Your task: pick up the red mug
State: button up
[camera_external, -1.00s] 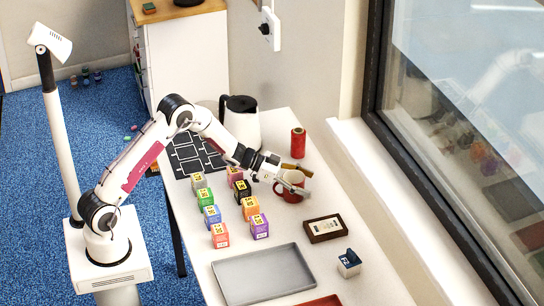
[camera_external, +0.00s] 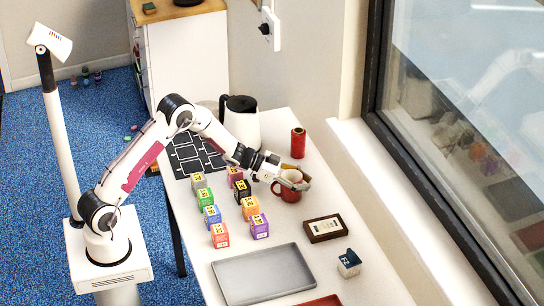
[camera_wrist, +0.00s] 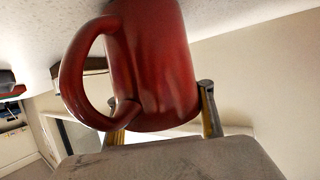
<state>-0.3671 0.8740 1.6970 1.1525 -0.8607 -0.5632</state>
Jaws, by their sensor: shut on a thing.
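The red mug (camera_external: 287,191) stands upright at the right side of the white table, near the window sill. My gripper (camera_external: 299,183) reaches over it from the left and is shut on it. In the wrist view the red mug (camera_wrist: 150,65) fills the middle, with its loop handle on the left. My gripper's fingers (camera_wrist: 160,125) show on both sides of the mug, partly hidden by it. I cannot tell whether the mug's base touches the table.
Several small coloured boxes (camera_external: 250,207) stand in two rows left of the mug. A red spool (camera_external: 298,143) and white kettle (camera_external: 243,125) are behind. A framed box (camera_external: 325,228), grey tray (camera_external: 264,275) and small blue-white box (camera_external: 348,263) are in front.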

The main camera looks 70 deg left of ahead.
jog(key=shift+r, duration=0.35)
notch_tip(320, 180, up, 9)
dwell(1.2)
jog(key=shift+r, duration=0.2)
